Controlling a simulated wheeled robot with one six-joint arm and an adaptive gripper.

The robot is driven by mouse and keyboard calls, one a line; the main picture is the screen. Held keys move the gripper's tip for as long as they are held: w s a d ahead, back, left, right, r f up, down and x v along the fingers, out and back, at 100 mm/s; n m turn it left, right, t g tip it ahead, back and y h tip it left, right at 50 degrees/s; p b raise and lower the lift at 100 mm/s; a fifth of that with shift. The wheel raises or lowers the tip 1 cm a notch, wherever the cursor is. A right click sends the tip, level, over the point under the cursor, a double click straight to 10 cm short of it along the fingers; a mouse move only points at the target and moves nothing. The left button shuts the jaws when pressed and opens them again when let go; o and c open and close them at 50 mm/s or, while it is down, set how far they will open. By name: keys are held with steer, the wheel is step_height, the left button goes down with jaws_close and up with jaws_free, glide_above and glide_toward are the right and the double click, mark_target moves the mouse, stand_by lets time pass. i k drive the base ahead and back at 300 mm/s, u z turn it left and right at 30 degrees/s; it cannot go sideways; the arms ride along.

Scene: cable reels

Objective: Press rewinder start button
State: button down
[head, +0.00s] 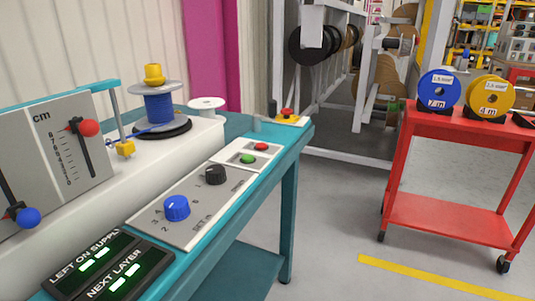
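The rewinder stands on a teal bench at the left in the head view. A green button (248,159) sits on a small light panel (231,156) near the bench's right edge. A red button (261,147) sits just behind it on the same panel. A reel of blue cable (158,107) stands on the machine. My gripper is not in view.
A blue knob (176,208) and a black knob (215,174) sit in front of the buttons. A red emergency stop (287,113) is at the bench's far corner. A red cart (445,205) with reels stands right. Floor between is clear.

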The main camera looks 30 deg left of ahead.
mark_target(247, 158)
steer(key=k, duration=0.65)
steer(key=u, duration=0.7)
steer(key=i, duration=0.5)
